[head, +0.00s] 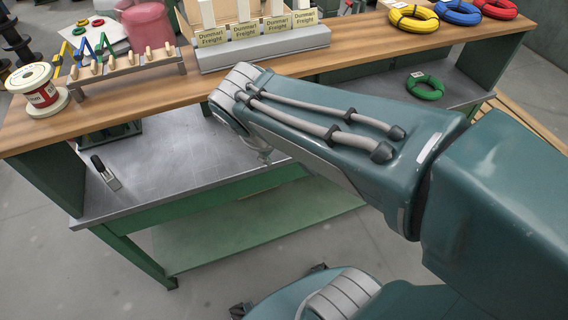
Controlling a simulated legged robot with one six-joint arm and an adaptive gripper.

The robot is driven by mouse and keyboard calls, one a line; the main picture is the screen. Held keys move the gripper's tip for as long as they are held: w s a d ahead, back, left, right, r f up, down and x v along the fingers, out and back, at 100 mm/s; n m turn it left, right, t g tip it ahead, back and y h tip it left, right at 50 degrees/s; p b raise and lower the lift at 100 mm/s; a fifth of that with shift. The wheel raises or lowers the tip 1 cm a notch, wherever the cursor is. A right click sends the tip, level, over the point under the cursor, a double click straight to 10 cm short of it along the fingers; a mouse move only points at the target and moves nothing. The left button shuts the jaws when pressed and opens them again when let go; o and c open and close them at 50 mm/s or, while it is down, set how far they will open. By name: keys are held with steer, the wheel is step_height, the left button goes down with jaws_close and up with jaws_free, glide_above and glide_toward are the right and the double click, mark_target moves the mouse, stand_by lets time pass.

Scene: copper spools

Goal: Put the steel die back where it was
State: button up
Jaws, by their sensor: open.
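I cannot make out the steel die in the head view. My arm reaches in from the right across the bench, and its far joint hides part of the steel lower top (170,165). My gripper is not clearly seen; it is hidden behind the arm, with only a small grey part showing under the link. A small metal piece with a black handle (105,172) lies on the left of the lower top; I cannot tell what it is.
A wooden shelf (130,98) runs along the bench, with a red-and-white spool (38,90), a pegged rack (120,70) and a grey holder with labelled cards (262,48). Yellow (413,18), blue and red coils lie at right; a green coil (425,87) lies lower. The lower top's left is mostly clear.

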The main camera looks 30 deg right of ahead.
steer(key=s+a+r+m+t+y, duration=0.1)
steer(key=s+r+m+t+y, duration=0.1)
steer(key=s+m, duration=0.3)
steer(key=shift+s+y, duration=0.7)
stand_by(0.6)
